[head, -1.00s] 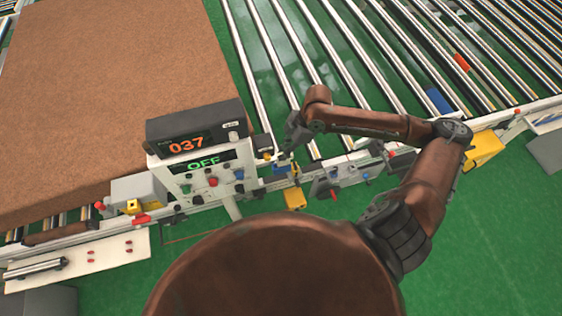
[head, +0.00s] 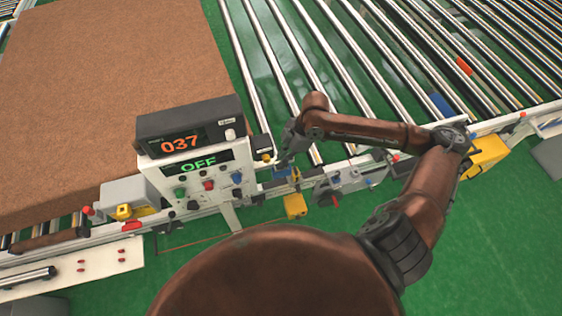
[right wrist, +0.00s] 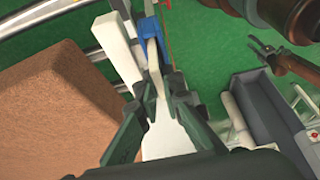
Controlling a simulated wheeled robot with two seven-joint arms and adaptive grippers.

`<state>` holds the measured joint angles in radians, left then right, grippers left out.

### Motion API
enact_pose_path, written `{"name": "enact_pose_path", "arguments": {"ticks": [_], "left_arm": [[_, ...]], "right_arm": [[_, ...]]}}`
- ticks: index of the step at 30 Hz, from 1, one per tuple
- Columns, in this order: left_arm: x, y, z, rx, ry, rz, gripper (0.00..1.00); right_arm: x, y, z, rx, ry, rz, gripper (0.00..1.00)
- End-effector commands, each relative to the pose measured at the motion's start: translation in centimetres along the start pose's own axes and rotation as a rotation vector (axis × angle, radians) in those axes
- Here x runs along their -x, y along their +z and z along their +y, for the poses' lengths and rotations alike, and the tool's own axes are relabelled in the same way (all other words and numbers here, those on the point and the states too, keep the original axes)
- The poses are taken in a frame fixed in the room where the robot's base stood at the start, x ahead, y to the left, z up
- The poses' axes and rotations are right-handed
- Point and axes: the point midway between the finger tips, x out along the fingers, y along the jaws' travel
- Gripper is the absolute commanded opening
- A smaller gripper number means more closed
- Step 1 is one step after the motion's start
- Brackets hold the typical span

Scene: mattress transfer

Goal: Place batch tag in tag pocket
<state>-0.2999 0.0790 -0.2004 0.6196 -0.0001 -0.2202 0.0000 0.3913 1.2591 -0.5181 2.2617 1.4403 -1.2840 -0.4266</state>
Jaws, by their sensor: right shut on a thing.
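My right gripper (head: 284,160) is at the conveyor's near edge, just right of the control panel, pointing down over a small blue part (head: 284,174). In the right wrist view its dark fingers (right wrist: 152,88) are shut on a thin white piece (right wrist: 151,58), which looks like the batch tag. The white piece's far end is at the blue part (right wrist: 150,30), which may be the tag pocket. I cannot tell whether it is inside or only in front of it. A dark claw-like end on a brown link (right wrist: 264,52), possibly my left gripper, shows small at upper right there.
The control panel (head: 160,180), reading 037 and OFF, stands close left of my right gripper. A brown mattress (head: 100,80) lies on the left conveyor. Bare rollers (head: 330,70) extend behind and right. A yellow block (head: 295,206) hangs below the rail.

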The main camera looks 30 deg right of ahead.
Motion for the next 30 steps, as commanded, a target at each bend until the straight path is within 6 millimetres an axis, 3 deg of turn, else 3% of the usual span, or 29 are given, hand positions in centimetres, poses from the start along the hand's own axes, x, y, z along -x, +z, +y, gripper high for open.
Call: {"name": "enact_pose_path", "arguments": {"ticks": [8,19,23,30], "left_arm": [[0.0,0.0,0.0,0.0,0.0,0.0,0.4],[-0.1,0.0,-0.1,0.0,-0.001,0.0,0.4],[-0.3,0.1,-0.1,0.0,-0.001,0.0,0.4],[-0.7,0.1,-0.1,0.0,-0.001,0.0,0.4]], "right_arm": [[-0.1,0.0,0.0,0.0,-0.001,0.0,0.25],[0.6,0.0,0.1,0.0,0.001,0.0,0.25],[2.5,0.1,0.1,0.001,0.004,-0.002,0.25],[7.6,0.0,0.1,0.001,0.004,-0.002,0.25]]}}
